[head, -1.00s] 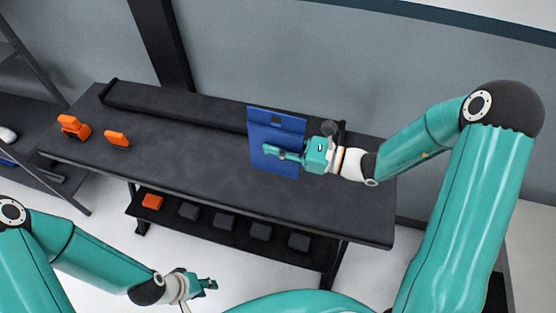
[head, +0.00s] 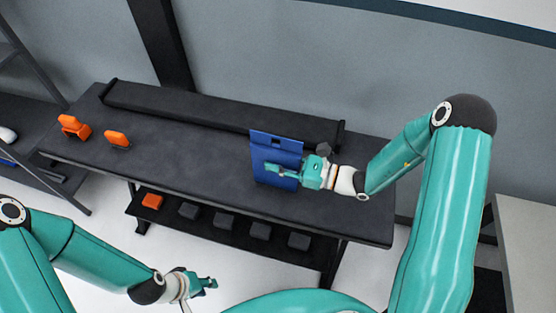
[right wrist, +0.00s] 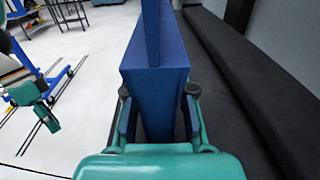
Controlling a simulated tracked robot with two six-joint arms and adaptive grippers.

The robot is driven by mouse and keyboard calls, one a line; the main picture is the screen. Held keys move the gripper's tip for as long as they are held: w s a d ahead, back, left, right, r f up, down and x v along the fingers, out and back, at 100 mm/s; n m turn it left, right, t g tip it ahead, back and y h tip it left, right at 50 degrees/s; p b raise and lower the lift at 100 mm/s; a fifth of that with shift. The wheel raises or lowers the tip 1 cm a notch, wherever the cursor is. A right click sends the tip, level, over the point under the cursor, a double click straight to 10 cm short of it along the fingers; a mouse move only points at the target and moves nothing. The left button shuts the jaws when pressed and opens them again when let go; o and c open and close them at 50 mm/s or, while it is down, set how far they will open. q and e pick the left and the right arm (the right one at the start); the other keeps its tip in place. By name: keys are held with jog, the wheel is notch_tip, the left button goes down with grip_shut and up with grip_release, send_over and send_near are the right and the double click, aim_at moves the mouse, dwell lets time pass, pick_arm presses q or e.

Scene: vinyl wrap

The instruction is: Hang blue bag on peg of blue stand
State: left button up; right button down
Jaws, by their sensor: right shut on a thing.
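The blue bag (head: 277,150) is a flat, upright blue panel with a small dark slot near its top, over the right part of the dark table. My right gripper (head: 280,169) is shut on it from the right. In the right wrist view the blue bag (right wrist: 155,75) stands between the two fingers (right wrist: 160,105). My left gripper (head: 207,284) is low in front of the table, away from the bag; its jaws are too small to judge. A blue wheeled frame (right wrist: 53,82) shows at the left of the right wrist view; I cannot tell whether it is the stand. No peg is clear.
The dark table (head: 190,165) has a long black roll (head: 200,108) along its back edge. Two orange tools (head: 75,127) (head: 117,139) stand at its left. A lower shelf holds an orange block (head: 152,201) and several dark blocks. The table's middle is clear.

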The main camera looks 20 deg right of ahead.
jog(key=c, duration=1)
grip_release()
jog(key=shift+o, duration=0.2)
